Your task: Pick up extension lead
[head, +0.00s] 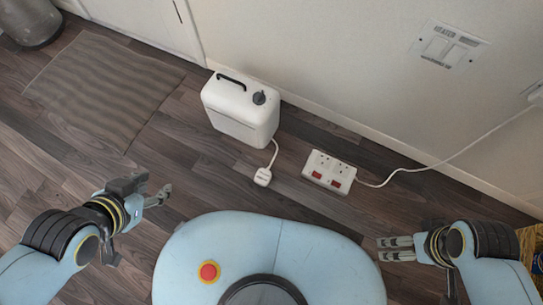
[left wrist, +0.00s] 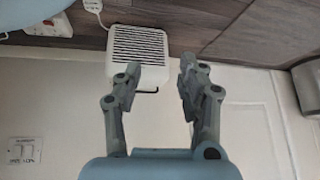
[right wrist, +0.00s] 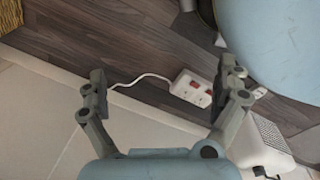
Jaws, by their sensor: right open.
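The extension lead (head: 329,172) is a white two-socket block with red switches, lying on the floor right of centre. Its white cable runs right and up to the wall. In the right wrist view the block (right wrist: 193,88) lies beyond and between the fingertips. Part of it shows in the left wrist view (left wrist: 48,24) at the upper left. My right gripper (head: 388,242) is open and empty, to the right of and nearer than the block. My left gripper (head: 163,195) is open and empty, well left of the block. Neither touches it.
A white box-like unit (head: 241,112) with a black handle stands against the wall, left of the lead. Its cable ends in a white plug (head: 263,177) on the floor. A striped mat (head: 104,90) lies at left. A yellowish object (head: 530,245) is at far right.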

